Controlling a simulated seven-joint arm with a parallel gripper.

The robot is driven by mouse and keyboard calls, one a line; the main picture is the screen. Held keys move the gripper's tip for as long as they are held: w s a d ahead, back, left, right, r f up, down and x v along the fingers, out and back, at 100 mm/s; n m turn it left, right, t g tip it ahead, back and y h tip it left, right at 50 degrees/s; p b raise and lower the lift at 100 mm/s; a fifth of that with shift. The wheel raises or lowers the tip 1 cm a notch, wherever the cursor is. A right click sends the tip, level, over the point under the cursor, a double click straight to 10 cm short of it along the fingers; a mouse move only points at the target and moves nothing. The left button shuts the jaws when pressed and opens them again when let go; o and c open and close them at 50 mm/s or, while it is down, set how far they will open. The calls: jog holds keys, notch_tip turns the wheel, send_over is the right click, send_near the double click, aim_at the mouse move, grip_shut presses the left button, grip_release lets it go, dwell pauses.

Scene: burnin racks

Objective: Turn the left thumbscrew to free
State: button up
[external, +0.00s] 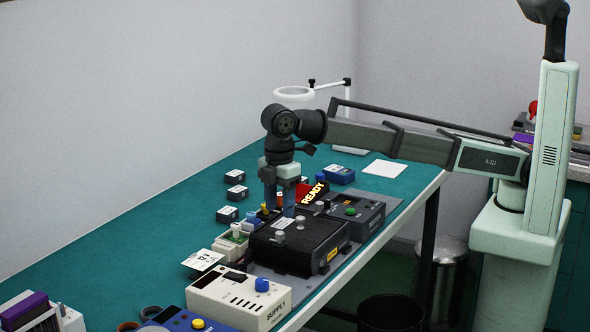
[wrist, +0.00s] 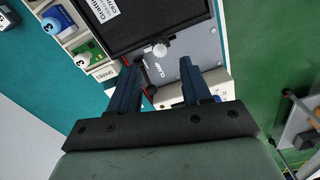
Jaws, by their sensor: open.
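A pale, round-headed thumbscrew (wrist: 160,49) shows in the wrist view at the edge of a black unit (wrist: 130,28), beside a grey plate (wrist: 190,48) marked CLAMP. My gripper (wrist: 160,68) is open, and its two blue fingers stand on either side of the line to this screw, apart from it. In the external view my gripper (external: 279,205) points down over the far side of the black unit (external: 300,246). Silver knobs (external: 300,222) show on and near that unit. I cannot tell which one is the left thumbscrew or how it is turned.
A cream supply box (external: 238,297) is nearer the camera. Small dark blocks (external: 228,214) lie on the green table (external: 150,240), whose left part is mostly clear.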

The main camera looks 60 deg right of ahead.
aim_at(280, 232)
notch_tip(280, 232, down, 6)
jog(key=shift+f, duration=0.25)
jog(key=shift+c, duration=0.4)
grip_shut()
